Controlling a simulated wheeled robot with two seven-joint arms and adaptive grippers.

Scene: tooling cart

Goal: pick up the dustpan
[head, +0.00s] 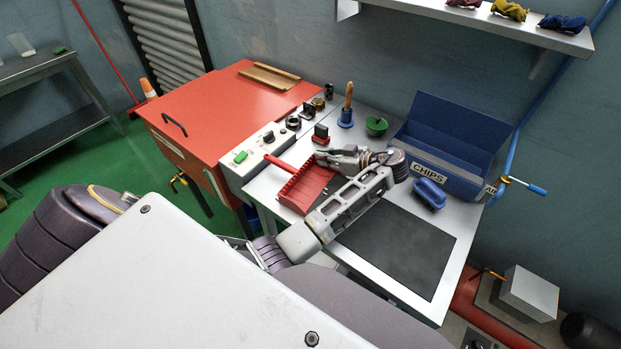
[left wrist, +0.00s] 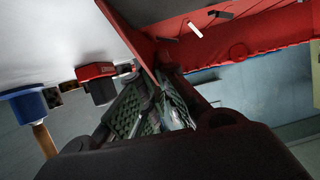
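The red dustpan (head: 305,188) lies on the white cart top, its handle (head: 284,162) toward the red cabinet. In the left wrist view, the dustpan (left wrist: 235,45) fills the upper right, with a few small white and dark pieces in it. My left gripper (head: 324,157) is at the dustpan's back right corner, pointing left. In the left wrist view its green-padded fingers (left wrist: 150,105) are apart, with the edge of the dustpan's wall at their tips. I cannot tell whether they touch it. My right gripper is out of view.
A red-and-black block (head: 321,134), a blue-based wooden-handled tool (head: 347,112) and a green bowl (head: 376,126) stand behind the gripper. A blue CHIPS bin (head: 440,170) and blue brush (head: 429,194) are to the right. A dark mat (head: 400,248) lies in front.

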